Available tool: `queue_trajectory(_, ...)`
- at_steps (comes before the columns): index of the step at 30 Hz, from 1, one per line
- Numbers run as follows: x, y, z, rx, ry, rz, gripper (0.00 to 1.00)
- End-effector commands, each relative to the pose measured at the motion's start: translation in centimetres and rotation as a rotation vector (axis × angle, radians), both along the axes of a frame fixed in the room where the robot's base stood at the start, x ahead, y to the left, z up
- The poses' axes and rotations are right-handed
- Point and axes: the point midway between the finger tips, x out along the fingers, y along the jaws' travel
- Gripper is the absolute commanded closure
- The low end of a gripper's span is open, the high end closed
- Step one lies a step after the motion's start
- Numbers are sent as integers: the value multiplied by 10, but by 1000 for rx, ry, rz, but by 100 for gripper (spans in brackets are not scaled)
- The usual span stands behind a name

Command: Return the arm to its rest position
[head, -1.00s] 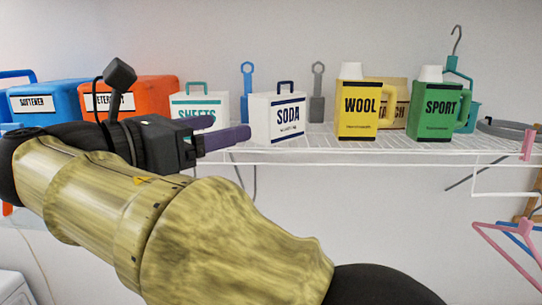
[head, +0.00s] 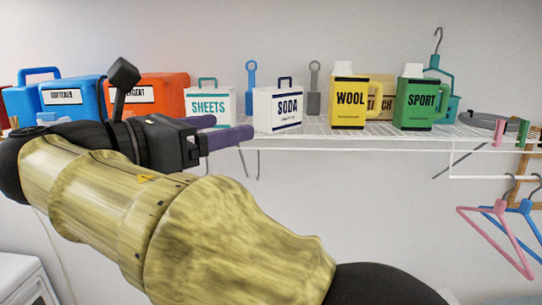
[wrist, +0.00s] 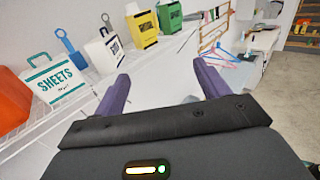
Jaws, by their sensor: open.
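My gripper (head: 226,131) is at the left of the head view, in front of the wire shelf, with its purple fingers pointing right. The fingers stand apart with nothing between them. In the wrist view my gripper (wrist: 160,92) shows both purple fingers spread wide, with the shelf edge and white wall beyond. My arm, with its yellow patterned sleeve, fills the lower left of the head view and hides part of the shelf's left side.
The wire shelf (head: 350,131) holds a blue softener box (head: 85,95), an orange detergent box (head: 172,88), a SHEETS box (head: 208,106), a SODA box (head: 278,107), a yellow WOOL jug (head: 349,99) and a green SPORT jug (head: 421,101). Hangers (head: 497,235) hang at right.

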Motion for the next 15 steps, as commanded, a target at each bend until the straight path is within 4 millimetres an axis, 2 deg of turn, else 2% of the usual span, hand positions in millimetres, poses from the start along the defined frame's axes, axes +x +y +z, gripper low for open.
queue_trajectory(8,22,-10,-34,47,36,19,26)
queue_trajectory(15,46,-24,-82,133,84,36,26)
